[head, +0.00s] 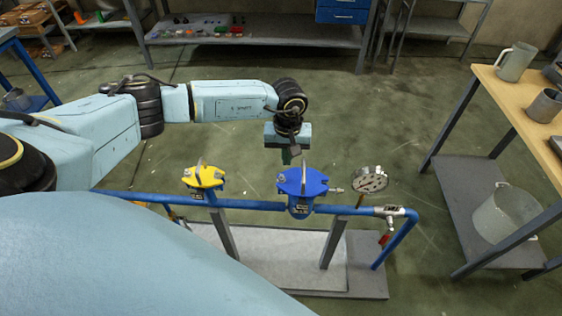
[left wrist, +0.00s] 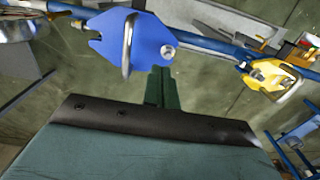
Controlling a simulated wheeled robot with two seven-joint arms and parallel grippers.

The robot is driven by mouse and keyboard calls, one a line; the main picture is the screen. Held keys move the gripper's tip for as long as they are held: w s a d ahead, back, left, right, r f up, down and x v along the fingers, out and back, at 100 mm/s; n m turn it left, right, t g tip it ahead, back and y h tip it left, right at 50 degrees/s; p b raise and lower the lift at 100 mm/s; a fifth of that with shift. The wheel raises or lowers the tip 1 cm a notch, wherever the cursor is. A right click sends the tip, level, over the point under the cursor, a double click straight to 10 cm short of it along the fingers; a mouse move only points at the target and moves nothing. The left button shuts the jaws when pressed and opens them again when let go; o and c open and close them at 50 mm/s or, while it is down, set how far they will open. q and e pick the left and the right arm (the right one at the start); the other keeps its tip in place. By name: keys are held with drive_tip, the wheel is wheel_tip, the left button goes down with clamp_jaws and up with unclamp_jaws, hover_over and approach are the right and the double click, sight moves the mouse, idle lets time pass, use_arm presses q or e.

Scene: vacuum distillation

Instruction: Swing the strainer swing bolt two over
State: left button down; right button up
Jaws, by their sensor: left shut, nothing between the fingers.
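The blue strainer (head: 300,184) sits on the blue pipe, with a flat blue cover and an upright metal handle. The cover shows large in the left wrist view (left wrist: 146,42), with its loop handle (left wrist: 128,45) and a round metal bolt end (left wrist: 168,51) near one lug. A metal bolt (head: 335,190) sticks out to the right of the strainer in the head view. I cannot tell which bolt is number two. My left gripper (head: 291,157) is just above and behind the cover. Its dark green fingers (left wrist: 160,88) are shut and empty, apparently apart from the bolt end. My right gripper is not in view.
A yellow-covered fitting (head: 205,177) stands on the pipe to the left. A pressure gauge (head: 370,180) and a small red-handled valve (head: 387,238) are to the right. The blue pipe (head: 250,204) runs over a grey base plate. A wooden bench (head: 520,100) stands at right.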

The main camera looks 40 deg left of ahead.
use_arm(q)
drive_tip(key=shift+a+r+p, duration=0.1)
drive_tip(key=shift+r+p, duration=0.2)
drive_tip(key=shift+r, duration=0.45)
